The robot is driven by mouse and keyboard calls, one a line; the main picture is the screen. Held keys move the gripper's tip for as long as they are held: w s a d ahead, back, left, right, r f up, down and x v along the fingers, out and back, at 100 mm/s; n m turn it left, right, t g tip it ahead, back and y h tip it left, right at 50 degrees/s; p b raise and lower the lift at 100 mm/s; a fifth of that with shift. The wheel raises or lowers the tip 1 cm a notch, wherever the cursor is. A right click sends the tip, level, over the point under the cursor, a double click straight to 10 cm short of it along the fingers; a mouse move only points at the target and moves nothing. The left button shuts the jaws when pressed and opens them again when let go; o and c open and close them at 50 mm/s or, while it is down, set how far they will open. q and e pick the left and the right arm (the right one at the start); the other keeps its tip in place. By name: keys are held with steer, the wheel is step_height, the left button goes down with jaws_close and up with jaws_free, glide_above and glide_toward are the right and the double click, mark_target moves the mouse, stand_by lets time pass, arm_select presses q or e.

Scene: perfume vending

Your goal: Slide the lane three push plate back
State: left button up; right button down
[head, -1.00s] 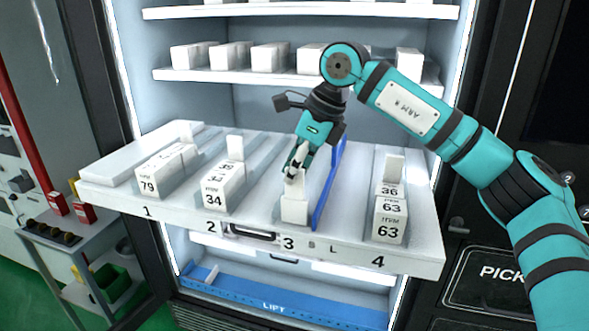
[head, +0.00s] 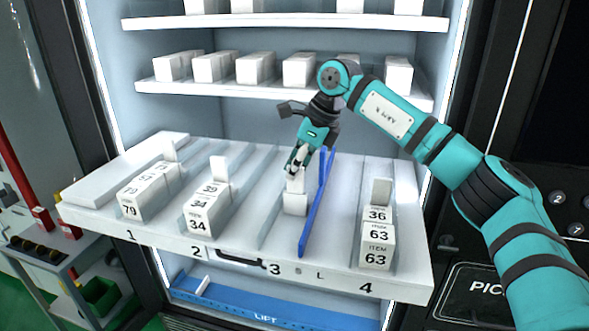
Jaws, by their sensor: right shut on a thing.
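The lane three push plate (head: 294,204) is a small white block with an upright part, in the lane above the number 3 in the head view. It stands some way back from the front edge of the pulled-out shelf (head: 150,236). My right gripper (head: 297,169) comes down from above and is shut on the plate's upright part, partly hiding its top. A blue divider (head: 318,210) stands close along the right side of the plate. No boxes show in lane three. My left gripper is not in view.
White numbered boxes fill the front of lane one (head: 148,192), lane two (head: 207,207) and lane four (head: 377,240). Another shelf (head: 290,92) with boxes is above. A blue lift tray (head: 240,305) is below. Lane three is clear in front of the plate.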

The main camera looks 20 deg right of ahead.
steer(key=shift+s+a, duration=0.35)
steer(key=shift+s, duration=0.2)
steer(key=c, duration=1.4)
jaws_free()
steer(key=shift+a+r, duration=0.1)
steer(key=shift+a, duration=0.05)
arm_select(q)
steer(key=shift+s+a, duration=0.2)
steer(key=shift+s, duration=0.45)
arm_select(e)
steer(key=shift+o, duration=0.2)
steer(key=v, duration=1.1)
steer(key=shift+d+r, duration=0.3)
steer(key=shift+r, duration=0.05)
